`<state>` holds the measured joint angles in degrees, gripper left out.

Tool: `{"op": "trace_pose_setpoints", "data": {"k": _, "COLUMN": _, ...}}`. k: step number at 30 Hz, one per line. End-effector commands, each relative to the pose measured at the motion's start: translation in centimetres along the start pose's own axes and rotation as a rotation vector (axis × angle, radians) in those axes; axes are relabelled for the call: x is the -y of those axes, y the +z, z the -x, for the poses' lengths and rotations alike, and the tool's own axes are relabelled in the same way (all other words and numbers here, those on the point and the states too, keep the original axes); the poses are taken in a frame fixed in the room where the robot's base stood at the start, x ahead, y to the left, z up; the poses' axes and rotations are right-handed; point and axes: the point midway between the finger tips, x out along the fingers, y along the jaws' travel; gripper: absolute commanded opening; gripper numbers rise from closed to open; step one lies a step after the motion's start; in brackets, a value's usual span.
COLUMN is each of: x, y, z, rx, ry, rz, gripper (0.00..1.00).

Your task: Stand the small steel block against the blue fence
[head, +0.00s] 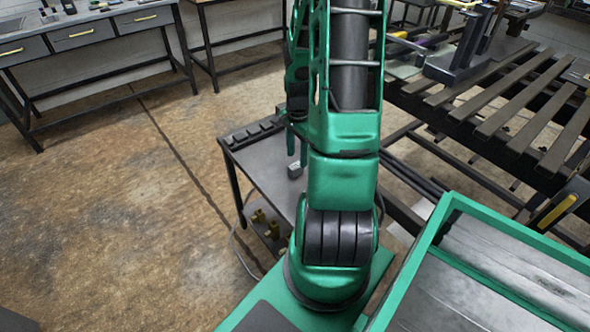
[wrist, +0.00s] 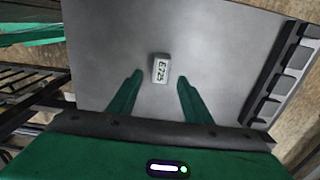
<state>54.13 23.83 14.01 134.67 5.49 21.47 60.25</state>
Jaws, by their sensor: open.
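The small steel block (wrist: 161,69) lies on a grey metal tabletop (wrist: 215,45) in the wrist view, with "E725" on its upper face. My gripper (wrist: 160,78) is open, its two green fingers apart, with the block showing between and just beyond the tips. No finger appears to touch it; the height gap is hard to judge. In the head view the block (head: 295,170) is a small pale shape beside my arm, which hides part of the table. I see no blue fence in either view.
A dark notched rail (wrist: 282,75) runs along the tabletop's right edge in the wrist view; it also shows in the head view (head: 252,132). A slatted bench (head: 510,100) stands at right, and a green-rimmed tray (head: 440,215) in front. Floor at left is clear.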

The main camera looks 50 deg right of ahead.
Motion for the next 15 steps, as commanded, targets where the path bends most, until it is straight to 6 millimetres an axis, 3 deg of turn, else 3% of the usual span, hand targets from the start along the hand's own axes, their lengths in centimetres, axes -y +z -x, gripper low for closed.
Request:
{"op": "trace_pose_setpoints", "data": {"k": 7, "x": 0.1, "y": 0.4, "z": -3.1, "rx": 0.001, "ry": 0.001, "rz": 0.0, "gripper": 0.45}}
{"op": "trace_pose_setpoints", "data": {"k": 15, "x": 0.1, "y": 0.4, "z": -4.0, "rx": -0.003, "ry": -0.001, "rz": 0.0, "gripper": 0.45}}
